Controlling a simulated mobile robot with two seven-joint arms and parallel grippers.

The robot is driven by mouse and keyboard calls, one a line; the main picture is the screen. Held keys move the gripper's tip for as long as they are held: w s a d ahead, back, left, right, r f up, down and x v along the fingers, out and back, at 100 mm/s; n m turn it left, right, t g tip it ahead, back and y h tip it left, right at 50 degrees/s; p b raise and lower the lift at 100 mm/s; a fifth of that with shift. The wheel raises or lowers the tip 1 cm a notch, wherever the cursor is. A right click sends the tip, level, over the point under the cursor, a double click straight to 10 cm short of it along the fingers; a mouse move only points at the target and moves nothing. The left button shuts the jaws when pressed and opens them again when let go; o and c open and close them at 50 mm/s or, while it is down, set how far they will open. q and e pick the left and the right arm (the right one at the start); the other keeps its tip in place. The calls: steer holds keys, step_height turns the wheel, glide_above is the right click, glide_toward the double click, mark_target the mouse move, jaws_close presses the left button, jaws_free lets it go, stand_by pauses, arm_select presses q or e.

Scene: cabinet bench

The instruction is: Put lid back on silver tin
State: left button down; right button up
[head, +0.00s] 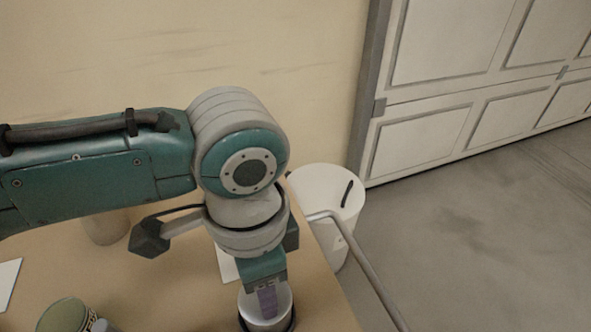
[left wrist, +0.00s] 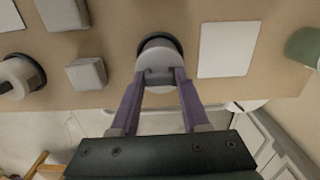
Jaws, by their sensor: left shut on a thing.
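The silver tin (head: 264,309) stands near the bench's right edge in the head view, a pale round body with a dark ring around its base. It also shows in the left wrist view (left wrist: 160,48). My left gripper (head: 267,300) points down right over it. In the left wrist view its purple fingers (left wrist: 160,80) are shut on a small grey piece, which looks like part of the lid (left wrist: 160,75). The fingers hide much of it. I cannot tell whether the lid touches the tin's rim. My right gripper is not in view.
A white sheet (left wrist: 229,49) lies beside the tin. A grey block (left wrist: 87,73) and a round pale object with a dark base (left wrist: 20,76) stand at the left. A white bin (head: 328,205) and a metal rail (head: 367,270) are beyond the bench edge.

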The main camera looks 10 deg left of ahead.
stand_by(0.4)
arm_select(q)
steer(key=shift+c, duration=1.5)
jaws_free()
steer(key=shift+o, duration=0.3)
steer(key=shift+o, duration=1.2)
step_height(320, 180, up, 7)
steer(key=p, duration=0.8)
